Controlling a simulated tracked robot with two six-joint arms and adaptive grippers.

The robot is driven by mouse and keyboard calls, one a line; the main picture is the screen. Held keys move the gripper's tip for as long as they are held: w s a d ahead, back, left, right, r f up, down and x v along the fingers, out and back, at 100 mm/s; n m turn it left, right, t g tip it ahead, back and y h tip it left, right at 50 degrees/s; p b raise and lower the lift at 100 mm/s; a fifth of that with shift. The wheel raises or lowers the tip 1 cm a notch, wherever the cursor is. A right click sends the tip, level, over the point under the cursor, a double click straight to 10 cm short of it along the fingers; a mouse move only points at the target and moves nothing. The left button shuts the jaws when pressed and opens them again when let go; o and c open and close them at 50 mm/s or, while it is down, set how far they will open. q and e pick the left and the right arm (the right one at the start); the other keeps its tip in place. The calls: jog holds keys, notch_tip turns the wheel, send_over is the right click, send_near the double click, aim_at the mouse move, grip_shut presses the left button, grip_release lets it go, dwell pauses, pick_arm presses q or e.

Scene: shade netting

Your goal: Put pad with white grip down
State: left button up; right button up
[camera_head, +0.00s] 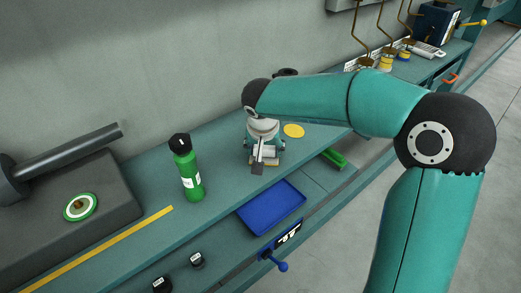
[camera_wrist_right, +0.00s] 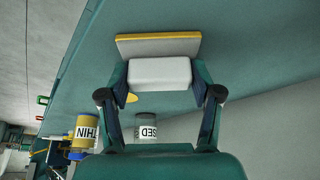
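The pad with white grip shows in the right wrist view: a white block-like grip (camera_wrist_right: 160,73) on a flat grey pad with a yellow edge (camera_wrist_right: 158,45). My right gripper (camera_wrist_right: 160,82) has a finger on each side of the white grip and is shut on it. In the head view my right gripper (camera_head: 262,155) is over the teal bench, behind the blue tray. The pad is mostly hidden there, and I cannot tell whether it touches the bench. My left gripper is not in view.
A green bottle (camera_head: 187,170) stands left of the gripper. A blue tray (camera_head: 270,207) lies in front, and a yellow disc (camera_head: 293,131) lies just right. A green brush-like item (camera_head: 333,158) is further right. A yellow strip (camera_head: 120,240) crosses the bench at left.

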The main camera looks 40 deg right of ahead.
jog(key=o, duration=0.3)
jog(key=shift+r, duration=0.2)
jog(key=v, duration=1.2)
jog(key=shift+f, duration=0.1)
